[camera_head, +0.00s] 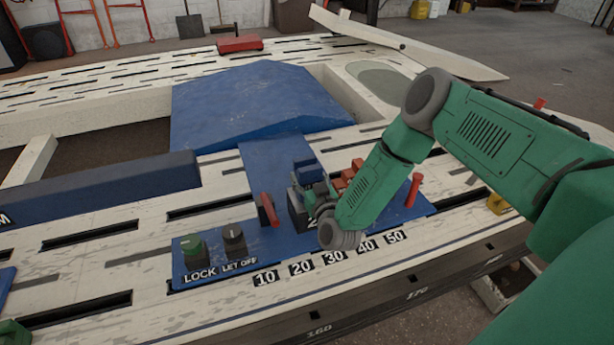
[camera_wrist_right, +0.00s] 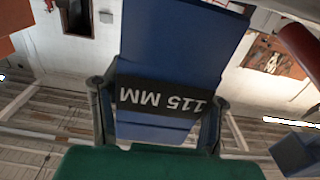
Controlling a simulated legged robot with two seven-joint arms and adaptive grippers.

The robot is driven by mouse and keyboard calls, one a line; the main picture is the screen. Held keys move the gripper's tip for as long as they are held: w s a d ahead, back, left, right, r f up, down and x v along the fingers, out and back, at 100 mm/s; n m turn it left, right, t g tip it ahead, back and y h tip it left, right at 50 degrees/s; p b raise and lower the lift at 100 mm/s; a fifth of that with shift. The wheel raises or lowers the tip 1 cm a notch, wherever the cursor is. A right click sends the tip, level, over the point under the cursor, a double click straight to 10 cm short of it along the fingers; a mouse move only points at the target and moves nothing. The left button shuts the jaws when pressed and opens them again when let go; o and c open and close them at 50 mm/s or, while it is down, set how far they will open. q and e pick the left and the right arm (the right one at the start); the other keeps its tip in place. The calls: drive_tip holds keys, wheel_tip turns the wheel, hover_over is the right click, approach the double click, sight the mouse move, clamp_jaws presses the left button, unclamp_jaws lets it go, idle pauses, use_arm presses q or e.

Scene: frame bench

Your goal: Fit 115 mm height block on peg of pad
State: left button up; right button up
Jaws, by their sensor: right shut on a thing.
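My right gripper (camera_head: 312,200) is low over the blue control plate, with its fingers partly hidden by my own wrist. It is shut on a blue block (camera_head: 305,172). In the right wrist view the block (camera_wrist_right: 180,45) fills the middle, and its black label reads "115 MM" upside down. The right gripper's fingers (camera_wrist_right: 158,112) press on both sides of the labelled part. I cannot tell whether the block touches the plate. I cannot make out a peg or tell which part is the pad. My left gripper is not clearly in view.
The blue plate (camera_head: 245,245) carries a green knob (camera_head: 193,247), a black knob (camera_head: 234,238), a red lever (camera_head: 268,209) and a red handle (camera_head: 414,189). Orange blocks (camera_head: 352,172) stand close right of the held block. A blue ramp (camera_head: 255,100) lies behind on the slotted bench.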

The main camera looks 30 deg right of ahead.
drive_tip(key=shift+f, duration=0.2)
drive_tip(key=o, duration=1.8)
drive_tip(key=shift+c, duration=0.2)
drive_tip(key=shift+s+f, duration=0.1)
drive_tip(key=shift+s, duration=0.1)
drive_tip(key=v, duration=1.1)
drive_tip(key=shift+s, duration=0.3)
drive_tip(key=shift+a, duration=0.15)
